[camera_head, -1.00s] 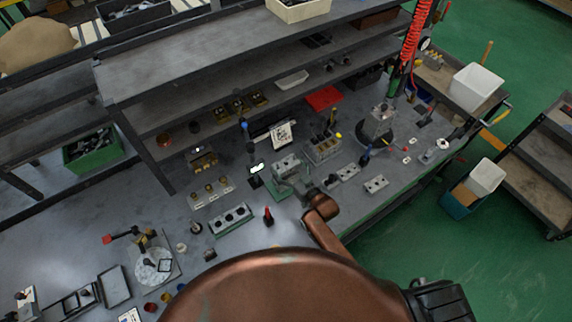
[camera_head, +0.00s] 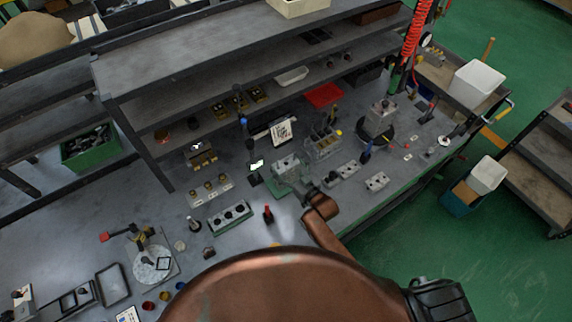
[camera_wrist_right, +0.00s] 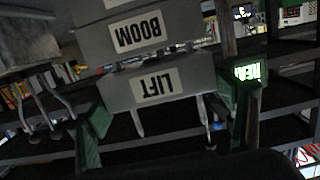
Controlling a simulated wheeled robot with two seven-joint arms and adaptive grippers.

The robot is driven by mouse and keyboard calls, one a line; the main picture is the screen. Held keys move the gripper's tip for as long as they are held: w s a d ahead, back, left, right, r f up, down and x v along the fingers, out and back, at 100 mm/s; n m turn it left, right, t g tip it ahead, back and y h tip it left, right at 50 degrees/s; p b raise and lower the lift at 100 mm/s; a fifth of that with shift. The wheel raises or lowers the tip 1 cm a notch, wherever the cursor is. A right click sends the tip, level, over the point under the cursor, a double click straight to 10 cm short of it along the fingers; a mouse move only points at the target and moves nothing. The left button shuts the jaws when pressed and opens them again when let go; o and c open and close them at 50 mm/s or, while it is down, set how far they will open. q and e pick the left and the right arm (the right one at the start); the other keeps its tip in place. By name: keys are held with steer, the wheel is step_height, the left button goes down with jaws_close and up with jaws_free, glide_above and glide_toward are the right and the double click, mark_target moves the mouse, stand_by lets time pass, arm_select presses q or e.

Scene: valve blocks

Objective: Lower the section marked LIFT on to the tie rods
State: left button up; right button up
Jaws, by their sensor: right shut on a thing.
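In the right wrist view, the grey section marked LIFT (camera_wrist_right: 150,88) sits between the two green-padded fingers of my right gripper (camera_wrist_right: 170,112), which is shut on it. Its label appears upside down. The grey section marked BOOM (camera_wrist_right: 140,36) lies just above it in that picture, with a narrow dark band between them. Thin pale rods (camera_wrist_right: 138,120) stick out of LIFT's far side from BOOM. In the head view, my right gripper (camera_head: 293,180) is at the grey block stack (camera_head: 286,162), partly hidden by my copper-coloured arm. My left gripper is not in view.
A block with several dark holes (camera_head: 230,215), a red-handled item (camera_head: 268,212) and small grey blocks (camera_head: 377,181) lie nearby. Shelves (camera_head: 250,50) rise behind.

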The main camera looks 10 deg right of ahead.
steer(key=shift+f+b, duration=0.3)
steer(key=shift+f, duration=0.1)
steer(key=o, duration=1.5)
steer(key=shift+c, duration=0.2)
steer(key=shift+o, duration=1)
steer(key=shift+f, duration=0.1)
steer(key=shift+f, duration=0.1)
steer(key=shift+s+d, duration=0.1)
steer(key=v, duration=1.1)
steer(key=shift+s, duration=0.35)
steer(key=shift+d, duration=0.2)
